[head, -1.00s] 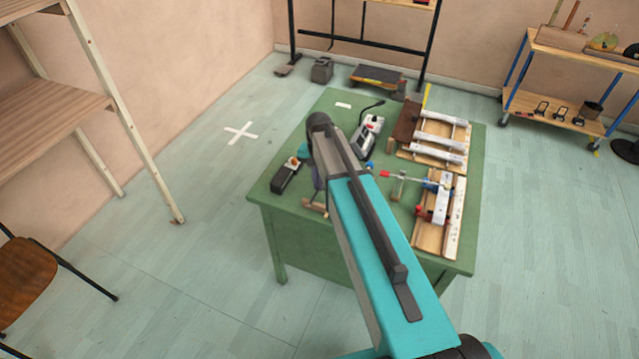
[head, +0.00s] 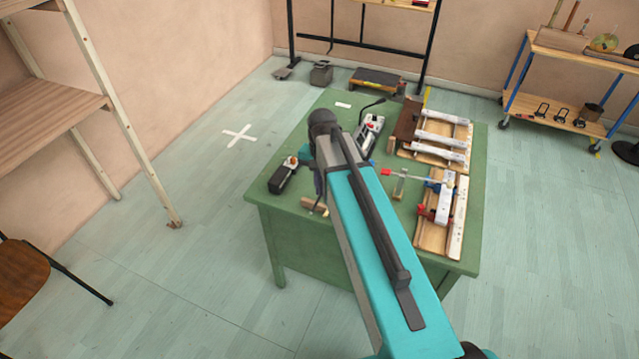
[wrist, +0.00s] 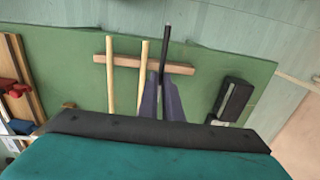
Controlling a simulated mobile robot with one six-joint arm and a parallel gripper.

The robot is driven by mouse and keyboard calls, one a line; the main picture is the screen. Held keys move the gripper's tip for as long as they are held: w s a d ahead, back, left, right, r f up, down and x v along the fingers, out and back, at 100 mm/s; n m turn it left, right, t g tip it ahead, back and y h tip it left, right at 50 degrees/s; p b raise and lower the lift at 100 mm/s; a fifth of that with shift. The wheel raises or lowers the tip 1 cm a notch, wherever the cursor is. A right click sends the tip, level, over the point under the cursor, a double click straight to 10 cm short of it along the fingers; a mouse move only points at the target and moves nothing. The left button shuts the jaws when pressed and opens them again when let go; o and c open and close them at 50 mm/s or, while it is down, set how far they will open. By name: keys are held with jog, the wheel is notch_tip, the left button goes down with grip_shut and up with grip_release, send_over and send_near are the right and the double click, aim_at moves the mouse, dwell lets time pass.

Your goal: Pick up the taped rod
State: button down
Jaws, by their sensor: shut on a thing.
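The taped rod (wrist: 166,45) appears in the wrist view as a dark rod with a small pale tip. My gripper (wrist: 164,88) has its two purple fingers shut on it. The rod's lower part is hidden by the fingers and my wrist. It crosses in front of a wooden bar (wrist: 125,62); I cannot tell whether it touches the bar. Two pale wooden rods, a left one (wrist: 110,80) and a right one (wrist: 142,80), lie across the bar to its left. In the head view my arm hides most of the gripper and the rods.
The green table (head: 300,235) carries a black device (head: 284,178) left of my arm and a grey device (head: 369,135) behind it. Wooden boards with white bars (head: 440,143) and a clamp assembly (head: 440,205) fill its right side. A wooden shelf (head: 60,118) stands at the left.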

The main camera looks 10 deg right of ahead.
jog(key=s+b, duration=0.7)
jog(key=s, duration=0.2)
jog(key=shift+s+a+r, duration=0.2)
jog(key=shift+a+r, duration=0.15)
jog(key=shift+s+r+b, duration=0.1)
jog(key=shift+s+b, duration=0.05)
jog(key=shift+b, duration=0.3)
dwell(0.4)
jog(key=w+r+m, duration=0.3)
jog(key=w+r, duration=0.7)
jog(key=r, duration=0.3)
jog(key=shift+w, duration=0.35)
